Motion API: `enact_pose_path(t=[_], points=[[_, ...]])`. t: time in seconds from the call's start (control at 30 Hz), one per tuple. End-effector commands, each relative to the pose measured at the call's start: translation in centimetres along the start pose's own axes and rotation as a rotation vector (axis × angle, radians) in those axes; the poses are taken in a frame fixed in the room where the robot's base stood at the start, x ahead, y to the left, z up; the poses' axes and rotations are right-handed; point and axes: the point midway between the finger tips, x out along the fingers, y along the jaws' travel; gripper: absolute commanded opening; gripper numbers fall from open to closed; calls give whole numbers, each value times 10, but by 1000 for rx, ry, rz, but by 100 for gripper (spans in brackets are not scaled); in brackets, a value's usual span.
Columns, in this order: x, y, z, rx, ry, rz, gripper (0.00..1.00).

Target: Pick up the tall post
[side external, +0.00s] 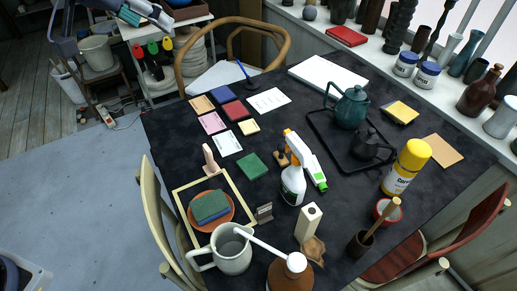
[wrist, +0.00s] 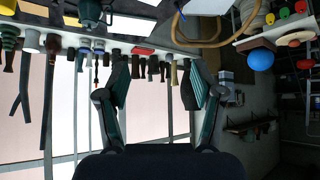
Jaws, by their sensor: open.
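A pale, square-sided upright post (side external: 308,222) with a dark hole in its top stands near the front of the dark table. It is between the white-and-orange spray bottle (side external: 293,180) and a brown piece (side external: 313,250) that touches or overlaps its base in the picture. My gripper (side external: 147,14) is at the top left in the side external view, high and far from the post. In the wrist view my gripper (wrist: 158,88) has its two teal-padded fingers wide apart with nothing between them. I cannot make out the post in the wrist view.
A tray (side external: 325,140) holds dark teapots. The table's far left corner holds flat tiles.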

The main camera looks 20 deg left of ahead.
Motion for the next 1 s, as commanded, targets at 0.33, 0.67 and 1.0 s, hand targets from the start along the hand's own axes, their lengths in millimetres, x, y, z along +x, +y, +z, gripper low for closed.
enact_pose_path(t=[0.33, 0.67, 1.0], points=[[172, 252, 86, 322, -173, 257, 67], [214, 335, 230, 511, -346, 321, 67], [242, 337, 260, 516, -346, 325, 67]])
